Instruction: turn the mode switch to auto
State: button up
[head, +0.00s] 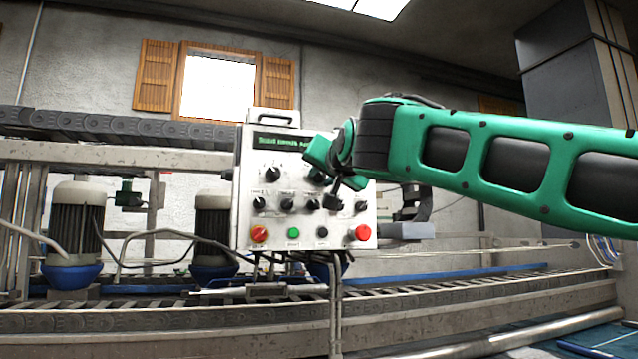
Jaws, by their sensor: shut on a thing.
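A pale control panel (247,222) with a green title strip stands in the middle of the head view. It carries an upper row of larger black knobs, one clear at the left (272,173), and a row of smaller black knobs, one being the second from left (287,204). Their labels are too small to read, so I cannot tell which is the mode switch or where it points. My gripper (334,187) is at the right half of the panel face, shut on a black knob there. My wrist and fingers partly hide that knob and its neighbours.
Below the knobs are an orange-red button (259,234), a green button (293,233), a black button (322,233) and a large red button (362,233). A roller conveyor (150,318) runs below the panel. Motors (76,225) stand behind at left.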

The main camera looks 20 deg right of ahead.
jog(key=m, duration=0.4)
jog(key=shift+r, duration=0.1)
jog(key=m, duration=0.3)
jog(key=shift+m+g, duration=0.3)
jog(key=m, duration=0.3)
jog(key=shift+r+m+y, duration=0.15)
jog(key=shift+m+y, duration=0.15)
jog(key=shift+m, duration=0.1)
jog(key=shift+d+m, duration=0.1)
jog(key=shift+m, duration=1.3)
jog(key=o, duration=1)
jog(key=s, duration=1)
jog(key=shift+s+r, duration=0.3)
jog(key=shift+r, duration=0.05)
